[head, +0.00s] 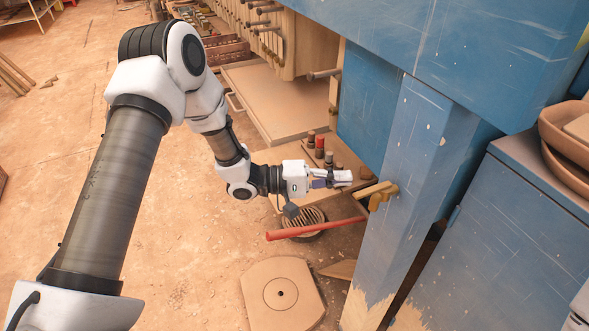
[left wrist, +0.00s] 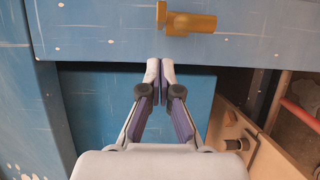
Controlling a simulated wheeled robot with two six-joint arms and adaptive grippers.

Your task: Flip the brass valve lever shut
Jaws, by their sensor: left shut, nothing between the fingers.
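The brass valve lever (head: 377,192) is on the blue post (head: 425,130) and sticks out to the left in the head view. In the left wrist view the brass lever (left wrist: 190,23) lies across the top of the picture, roughly level, with a raised knob at its left end. My left gripper (head: 348,178) is shut and empty, a little left of the lever in the head view. In the left wrist view its fingertips (left wrist: 160,68) meet just below the lever, with a small gap between in the picture. My right gripper is out of view.
A red bar (head: 315,229) lies below my left gripper, over a coil (head: 304,222). Small bottles (head: 320,146) stand on a wooden board behind it. A flat plate (head: 281,293) with a hole is on the floor. A blue cabinet (head: 500,240) stands at right, with bowls on top.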

